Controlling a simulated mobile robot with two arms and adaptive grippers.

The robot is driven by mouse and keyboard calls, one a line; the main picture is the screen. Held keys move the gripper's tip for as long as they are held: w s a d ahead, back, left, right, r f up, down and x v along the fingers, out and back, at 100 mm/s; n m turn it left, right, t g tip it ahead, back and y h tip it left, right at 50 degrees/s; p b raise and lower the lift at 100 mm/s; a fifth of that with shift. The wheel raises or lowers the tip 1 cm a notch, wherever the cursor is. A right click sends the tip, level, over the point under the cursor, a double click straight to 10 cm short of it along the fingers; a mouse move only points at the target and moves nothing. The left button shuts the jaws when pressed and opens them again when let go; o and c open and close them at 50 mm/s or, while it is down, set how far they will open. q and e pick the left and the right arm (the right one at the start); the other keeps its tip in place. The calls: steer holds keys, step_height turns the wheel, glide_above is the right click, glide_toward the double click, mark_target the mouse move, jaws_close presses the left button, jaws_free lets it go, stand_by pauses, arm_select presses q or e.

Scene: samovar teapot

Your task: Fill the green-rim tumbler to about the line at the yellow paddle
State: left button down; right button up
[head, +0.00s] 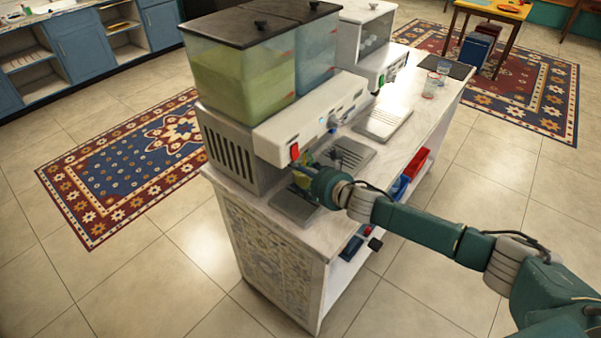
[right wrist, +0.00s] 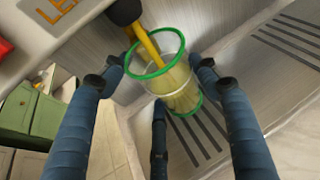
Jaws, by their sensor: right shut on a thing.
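The green-rim tumbler (right wrist: 183,98) is clear, with a green band at the rim and another near the base. It is between the fingers of my right gripper (head: 307,174), which is shut on it under the dispenser. A black spout (right wrist: 124,12) is above the rim. A yellow strip (right wrist: 150,47) runs from beside the spout into the mouth; I cannot tell whether it is the paddle or a stream. The tumbler's inside looks pale yellow, but its liquid level is unclear. In the head view my gripper mostly hides the tumbler. My left gripper is out of view.
The dispenser has a yellow-green tank (head: 240,75) and a bluish tank (head: 317,55). A slotted drip tray (head: 296,208) lies below the spout. Two glasses (head: 430,85) stand at the counter's far end. Red and blue bins (head: 417,163) sit on the shelf below.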

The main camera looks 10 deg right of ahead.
mark_target(309, 178)
stand_by(0.8)
steer(key=shift+s+d+p, duration=0.4)
steer(key=shift+s+d, duration=0.3)
steer(key=shift+s, duration=0.3)
steer(key=shift+s+d, duration=0.8)
steer(key=shift+s, duration=0.2)
steer(key=shift+s+d+p, duration=0.25)
steer(key=shift+d+p, duration=0.05)
steer(key=s+d, duration=0.1)
steer(key=s, duration=0.1)
steer(key=s+d, duration=0.4)
steer(key=shift+s+f, duration=0.15)
steer(key=shift+s, duration=0.05)
steer(key=shift+s+d+b, duration=0.3)
steer(key=shift+s+b, duration=0.05)
steer(key=shift+s, duration=0.15)
